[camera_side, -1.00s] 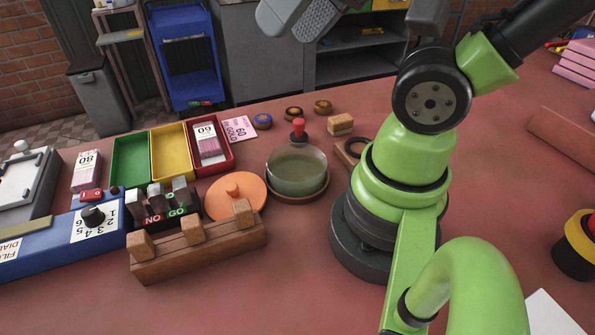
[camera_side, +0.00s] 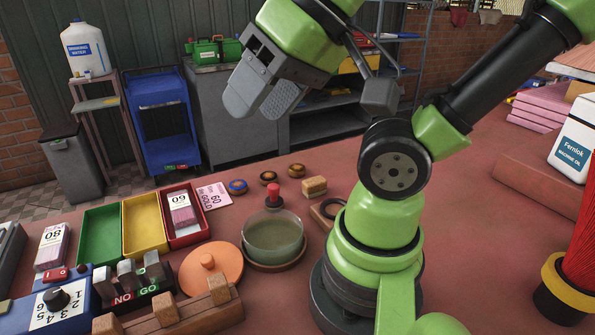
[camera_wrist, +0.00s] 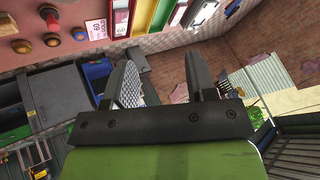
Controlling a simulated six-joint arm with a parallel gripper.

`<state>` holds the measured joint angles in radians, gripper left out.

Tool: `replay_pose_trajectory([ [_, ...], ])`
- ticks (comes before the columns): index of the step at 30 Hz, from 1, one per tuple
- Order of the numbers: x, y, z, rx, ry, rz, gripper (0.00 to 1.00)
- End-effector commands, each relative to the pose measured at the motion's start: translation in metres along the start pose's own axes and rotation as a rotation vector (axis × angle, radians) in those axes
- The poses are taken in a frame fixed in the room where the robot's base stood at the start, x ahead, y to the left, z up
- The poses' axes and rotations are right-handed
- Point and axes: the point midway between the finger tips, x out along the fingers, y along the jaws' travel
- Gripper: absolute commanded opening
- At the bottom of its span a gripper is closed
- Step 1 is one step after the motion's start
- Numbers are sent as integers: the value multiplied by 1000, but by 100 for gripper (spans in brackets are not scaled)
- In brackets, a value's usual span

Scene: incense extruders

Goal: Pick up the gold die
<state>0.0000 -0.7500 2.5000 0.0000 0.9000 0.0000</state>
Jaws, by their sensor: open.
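Three small ring-shaped dies lie in a row at the back of the red bench. One is blue (camera_side: 237,187), the middle one is dark brown (camera_side: 267,177), and the right one is golden brown (camera_side: 296,170). The golden-brown one looks most like the gold die, but I cannot be sure. All three also show at the upper left of the wrist view, where the golden-brown one (camera_wrist: 22,46) is leftmost. My gripper (camera_side: 262,103) is open and empty, high above and behind the bench, well apart from the dies. Its spread fingers show in the wrist view (camera_wrist: 160,62).
A pink card (camera_side: 214,196) marked 60 and GOLD lies left of the dies. Coloured trays (camera_side: 146,224) stand to the left.

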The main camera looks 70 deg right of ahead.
Motion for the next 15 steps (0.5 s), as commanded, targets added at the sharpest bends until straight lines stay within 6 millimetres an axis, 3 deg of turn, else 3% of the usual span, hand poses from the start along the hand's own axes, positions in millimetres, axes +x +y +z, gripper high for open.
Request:
replay_pose_trajectory([
  [1,0,0,0,0,0,0,63],
  [3,0,0,0,0,0,0,78],
  [11,0,0,0,0,0,1,78],
  [15,4,4,-15,9,-6,39,78],
])
